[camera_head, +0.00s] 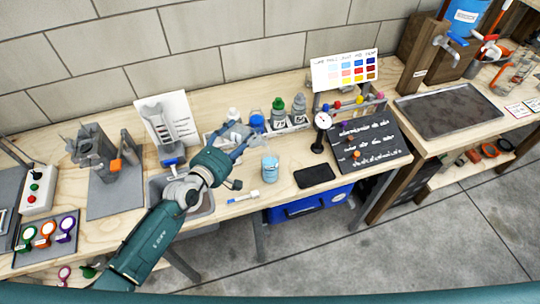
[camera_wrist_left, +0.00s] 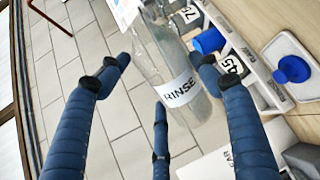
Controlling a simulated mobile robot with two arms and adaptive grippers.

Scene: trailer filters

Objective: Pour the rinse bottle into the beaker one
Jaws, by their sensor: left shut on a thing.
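My left gripper (camera_head: 237,132) is over the back middle of the bench. In the left wrist view the gripper's blue fingers (camera_wrist_left: 160,75) are around a clear bottle labelled RINSE (camera_wrist_left: 178,92), and the gripper is shut on it. In the head view the bottle is mostly hidden by the gripper. A small cup with light blue in it (camera_head: 270,168), which looks like the beaker, stands upright on the bench, to the right and in front of the gripper. I cannot read its label. My right gripper is not in view.
Bottles with dark and green caps (camera_head: 279,112) stand in a white rack behind the cup. A dial gauge (camera_head: 322,121) and a black board (camera_head: 368,142) are to the right. A black pad (camera_head: 314,176) and a white marker-like item (camera_head: 243,197) lie near the front edge.

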